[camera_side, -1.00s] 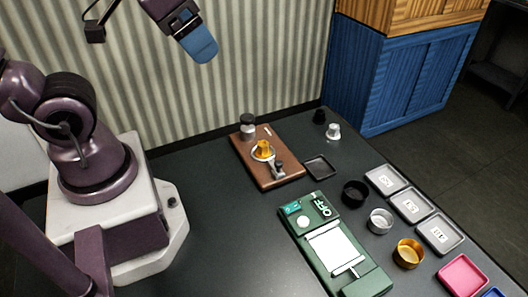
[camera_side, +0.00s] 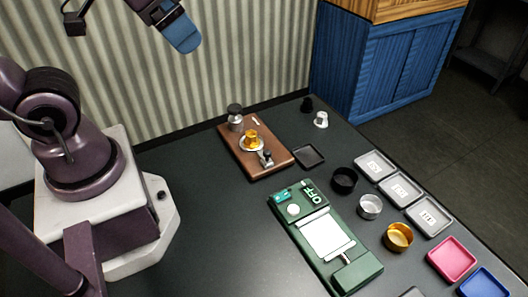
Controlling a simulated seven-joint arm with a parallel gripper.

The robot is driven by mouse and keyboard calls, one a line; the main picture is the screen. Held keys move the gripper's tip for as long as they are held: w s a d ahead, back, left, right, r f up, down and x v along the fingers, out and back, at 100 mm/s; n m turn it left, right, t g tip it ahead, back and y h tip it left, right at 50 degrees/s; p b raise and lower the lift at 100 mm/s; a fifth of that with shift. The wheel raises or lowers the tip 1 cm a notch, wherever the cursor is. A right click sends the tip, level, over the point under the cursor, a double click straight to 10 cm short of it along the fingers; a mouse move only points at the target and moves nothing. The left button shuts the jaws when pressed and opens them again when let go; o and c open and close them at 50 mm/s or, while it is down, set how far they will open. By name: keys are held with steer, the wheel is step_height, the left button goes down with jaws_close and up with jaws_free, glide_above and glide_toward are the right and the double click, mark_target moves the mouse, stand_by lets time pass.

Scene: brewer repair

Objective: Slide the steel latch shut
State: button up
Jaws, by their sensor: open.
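A green brewer unit (camera_side: 357,272) lies on the dark table, with a white panel (camera_side: 325,235) in its middle and an "OFF" label at its far end. A small steel piece (camera_side: 345,258), which looks like the latch, sits at the near edge of the panel; its exact position is too small to tell. My gripper (camera_side: 182,34), with blue fingers, is open and hangs high at the top left in front of the corrugated wall. It is well apart from the brewer and touches nothing. One finger hides most of the other.
A brown board (camera_side: 276,169) holds a grey-topped jar (camera_side: 235,118), a gold cup (camera_side: 251,136) and a grey metal fitting (camera_side: 265,158). Black (camera_side: 344,180), silver (camera_side: 369,207) and gold (camera_side: 398,237) cups and several trays stand right of the brewer. The table left of the brewer is clear.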

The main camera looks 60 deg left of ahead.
steer(key=shift+c, duration=1.3)
steer(key=shift+w+f, duration=0.1)
steer(key=shift+f, duration=0.25)
steer(key=c, duration=0.4)
steer(key=w+f+n+g, duration=0.1)
steer(key=w+f+g, duration=0.3)
steer(key=w+f, duration=0.2)
step_height(320, 180, down, 2)
steer(key=shift+w+d+f+n+g, duration=0.1)
steer(key=shift+w+d+n+g, duration=0.15)
steer(key=shift+d, duration=0.2)
steer(key=n+g, duration=0.1)
steer(key=n, duration=0.7)
glide_toward(267, 151)
steer(key=shift+m, duration=0.25)
step_height(267, 151, down, 9)
steer(key=shift+f, duration=0.1)
